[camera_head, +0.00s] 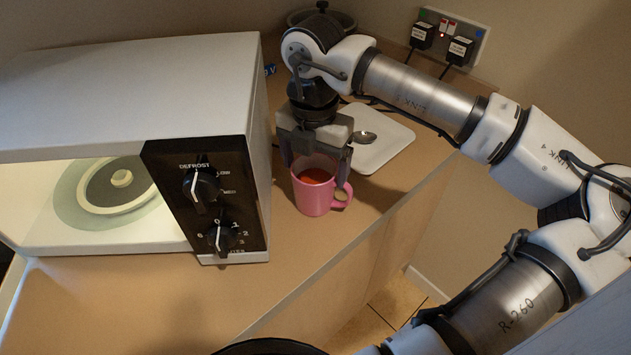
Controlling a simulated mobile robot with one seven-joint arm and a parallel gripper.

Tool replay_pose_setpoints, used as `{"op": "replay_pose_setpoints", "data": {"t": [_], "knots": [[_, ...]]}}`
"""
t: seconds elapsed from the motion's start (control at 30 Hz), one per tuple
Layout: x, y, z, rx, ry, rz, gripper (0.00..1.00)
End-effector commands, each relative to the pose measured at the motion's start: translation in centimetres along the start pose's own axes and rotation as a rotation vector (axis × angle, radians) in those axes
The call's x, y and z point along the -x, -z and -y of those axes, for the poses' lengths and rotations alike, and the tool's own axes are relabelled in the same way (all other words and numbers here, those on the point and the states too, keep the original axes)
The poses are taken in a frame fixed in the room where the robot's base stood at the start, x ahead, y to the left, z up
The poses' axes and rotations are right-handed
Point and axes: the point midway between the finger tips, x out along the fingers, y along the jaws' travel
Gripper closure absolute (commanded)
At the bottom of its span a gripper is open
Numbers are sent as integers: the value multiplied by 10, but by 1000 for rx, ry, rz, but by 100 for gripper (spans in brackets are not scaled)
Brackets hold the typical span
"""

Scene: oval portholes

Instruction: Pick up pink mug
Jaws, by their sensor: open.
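The pink mug (315,197) stands upright on the wooden counter, just right of the microwave. It holds a reddish-brown liquid, and its handle points to the right. My gripper (315,165) is directly above the mug, pointing down, with its jaws open. One finger is at the left of the rim and the other is at the right, above the handle side. I cannot tell whether the fingers touch the mug. The far part of the rim is partly hidden behind my gripper.
A white microwave (130,95) with a lit, open cavity stands close on the left. A white tray (385,150) with a spoon (364,137) lies behind the mug to the right. A dark pan or bowl is partly hidden at the back. The counter (270,285) is clear in front.

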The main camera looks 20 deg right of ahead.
Motion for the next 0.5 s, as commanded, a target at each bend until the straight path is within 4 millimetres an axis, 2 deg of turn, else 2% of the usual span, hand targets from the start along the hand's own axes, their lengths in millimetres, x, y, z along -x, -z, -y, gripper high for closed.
{"op": "replay_pose_setpoints", "data": {"t": [0.2, 0.47, 0.5], "knots": [[-25, 2, 0, -1, -1, -2, 15], [-29, 1, 0, -1, 0, 0, 15], [-29, 1, 0, -1, 0, 0, 19]]}}
